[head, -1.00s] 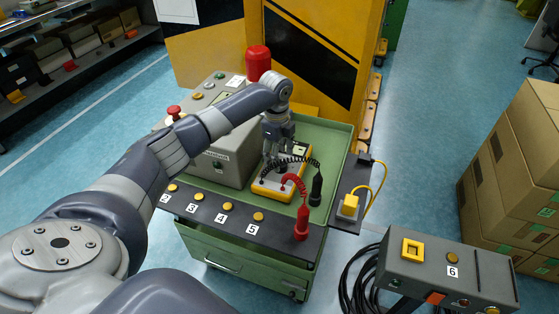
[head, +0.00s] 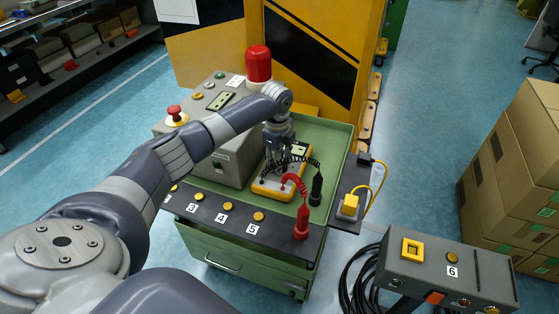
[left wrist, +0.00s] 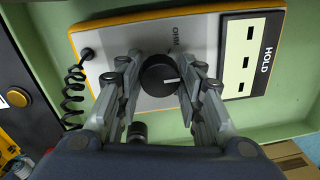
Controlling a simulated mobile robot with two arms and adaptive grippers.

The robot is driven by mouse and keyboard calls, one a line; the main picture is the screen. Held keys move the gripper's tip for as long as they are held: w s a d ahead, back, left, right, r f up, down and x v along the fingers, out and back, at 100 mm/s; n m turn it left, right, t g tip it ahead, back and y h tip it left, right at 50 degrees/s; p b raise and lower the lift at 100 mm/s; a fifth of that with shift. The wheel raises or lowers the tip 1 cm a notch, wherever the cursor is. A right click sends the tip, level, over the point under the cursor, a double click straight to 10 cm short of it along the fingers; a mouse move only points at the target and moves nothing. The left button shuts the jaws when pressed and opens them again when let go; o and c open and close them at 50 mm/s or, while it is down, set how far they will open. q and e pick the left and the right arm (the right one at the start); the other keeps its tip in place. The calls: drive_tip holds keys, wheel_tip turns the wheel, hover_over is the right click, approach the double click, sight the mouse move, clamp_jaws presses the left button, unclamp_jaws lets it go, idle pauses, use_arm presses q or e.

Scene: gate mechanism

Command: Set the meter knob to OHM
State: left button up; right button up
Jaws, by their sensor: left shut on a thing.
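The meter (head: 270,187) is a yellow-rimmed box in the green tray of the cart. In the left wrist view its grey face (left wrist: 205,30) shows an OHM label (left wrist: 176,37) above and slightly right of the round black knob (left wrist: 157,73). The knob's white pointer mark points right, toward the display, not at OHM. My left gripper (head: 279,153) reaches down onto the meter from above. In the left wrist view its fingers (left wrist: 160,78) are on both sides of the knob, shut on it. My right gripper is not in view.
A red probe (head: 302,220) and a black probe (head: 316,188) stand beside the meter on coiled leads. A grey control box (head: 235,160) with a red button (head: 176,114) is left of it. A red lamp (head: 258,64) stands behind. A yellow plug (head: 348,205) sits at the right.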

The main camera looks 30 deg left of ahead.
use_arm(q)
drive_tip(key=shift+s+d+r+n+p, duration=0.1)
drive_tip(key=shift+r+n+p, duration=0.1)
drive_tip(key=shift+n+p, duration=0.7)
drive_tip(key=n+p, duration=0.2)
drive_tip(key=p, duration=0.2)
drive_tip(key=shift+n, duration=0.4)
drive_tip(key=n+p, duration=0.2)
drive_tip(key=n, duration=0.1)
drive_tip(key=shift+d+f+n+p, duration=0.1)
drive_tip(key=shift+d+n+p, duration=0.05)
drive_tip(key=shift+n+p, duration=0.15)
drive_tip(key=shift+f+n+g+y+p, duration=0.1)
drive_tip(key=shift+n+g+y+p, duration=0.2)
drive_tip(key=shift+n+p, duration=1)
drive_tip(key=shift+n+b, duration=0.4)
drive_tip(key=shift+n, duration=0.2)
drive_tip(key=o, duration=1.1)
drive_tip(key=shift+c, duration=0.2)
